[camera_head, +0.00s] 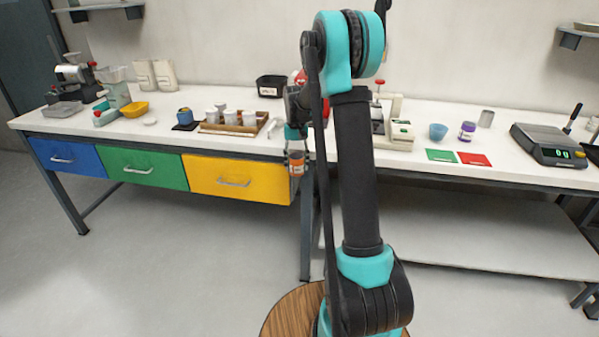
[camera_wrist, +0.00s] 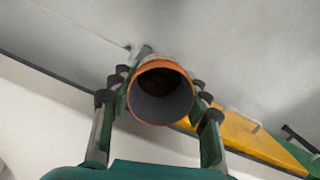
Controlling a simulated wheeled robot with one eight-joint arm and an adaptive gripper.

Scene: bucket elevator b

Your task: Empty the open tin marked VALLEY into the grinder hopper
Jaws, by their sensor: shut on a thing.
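My gripper (camera_head: 294,148) is in front of the bench, just right of the yellow drawer. It is shut on an orange-rimmed tin (camera_head: 297,166). In the wrist view the tin (camera_wrist: 165,64) sits between the fingers of my gripper (camera_wrist: 158,82), its open mouth facing the camera. Something dark brown shows deep inside. Its marking cannot be read. At the far left of the bench stands a pale teal machine with a clear hopper on top (camera_head: 115,74), which looks like the grinder. It is well away from my gripper.
A darker metal machine (camera_head: 76,74), a grey tray (camera_head: 63,109) and a yellow bin (camera_head: 135,109) crowd the left end. A wooden tray (camera_head: 203,128) with several cups stands behind the yellow drawer (camera_head: 238,180). A scale (camera_head: 548,145) is far right. The floor at left is clear.

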